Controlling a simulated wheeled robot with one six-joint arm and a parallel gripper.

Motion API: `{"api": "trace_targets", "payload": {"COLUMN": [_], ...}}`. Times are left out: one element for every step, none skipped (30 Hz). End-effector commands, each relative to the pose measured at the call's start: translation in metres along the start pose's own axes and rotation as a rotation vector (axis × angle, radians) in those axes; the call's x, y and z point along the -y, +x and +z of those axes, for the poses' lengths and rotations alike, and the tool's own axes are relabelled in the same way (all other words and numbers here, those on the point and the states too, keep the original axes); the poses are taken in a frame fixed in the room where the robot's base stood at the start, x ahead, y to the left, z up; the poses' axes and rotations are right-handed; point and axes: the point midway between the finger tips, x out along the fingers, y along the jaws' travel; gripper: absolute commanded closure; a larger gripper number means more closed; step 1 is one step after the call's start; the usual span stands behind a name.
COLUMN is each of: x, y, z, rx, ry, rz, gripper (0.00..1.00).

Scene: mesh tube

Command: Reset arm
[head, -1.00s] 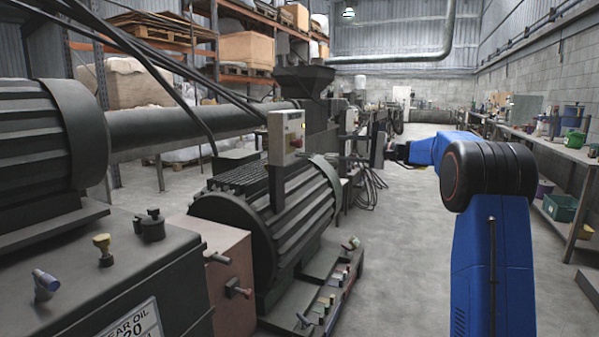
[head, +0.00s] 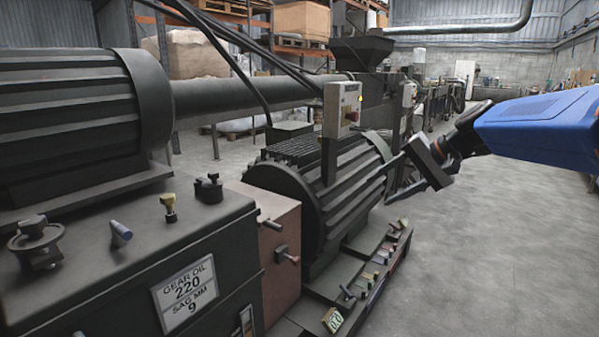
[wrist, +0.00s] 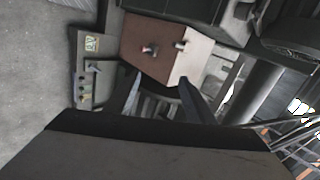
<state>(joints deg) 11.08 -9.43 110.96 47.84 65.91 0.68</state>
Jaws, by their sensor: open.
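My gripper (head: 392,182) is at the right of the head view, at the end of my blue arm, with its fingers pointing left toward the ribbed motor (head: 335,200). It is open and I see nothing between its fingers. In the wrist view, the two fingers of my gripper (wrist: 160,88) stand apart in front of the machine. The fingertips overlap the motor's right side in the head view; I cannot tell how far apart they are from it.
A control box (head: 342,108) stands on a post before the motor. A red-brown box (head: 272,240) and a black gear-oil cabinet (head: 130,265) fill the left and front. Small levers line the base (head: 375,270). Open concrete floor (head: 490,250) lies at right.

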Motion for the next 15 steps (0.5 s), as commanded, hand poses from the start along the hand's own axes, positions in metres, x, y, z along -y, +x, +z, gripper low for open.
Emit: {"api": "trace_targets", "payload": {"x": [-0.009,-0.016,-0.026,-0.033,-0.041,-0.051,-0.059,-0.067,-0.078,-0.086,-0.094,-0.106,-0.115,-0.123,-0.135], "y": [-0.002,-0.003,-0.004,-0.005,-0.006,-0.008,-0.009,-0.010,-0.012,-0.013,-0.015,-0.016,-0.018,-0.019,-0.021], "z": [0.021,0.032,0.045,0.055,0.065,0.079,0.088,0.098,0.110,0.118,0.128,0.139,0.147,0.155,0.166], "rx": [-0.003,-0.004,-0.008,-0.011,-0.013,-0.015,-0.018,-0.022,-0.026,-0.028,-0.031,-0.035,-0.039,-0.043,-0.047], "ry": [-0.028,-0.044,-0.066,-0.082,-0.099,-0.122,-0.140,-0.157,-0.181,-0.199,-0.218,-0.242,-0.261,-0.280,-0.306], "rz": [0.035,0.058,0.089,0.112,0.135,0.165,0.187,0.209,0.239,0.261,0.282,0.311,0.333,0.354,0.382], "gripper": [0.51,0.51,0.51,0.51,0.51,0.51,0.51,0.51,0.51,0.51,0.51,0.51,0.51,0.51,0.51]}}
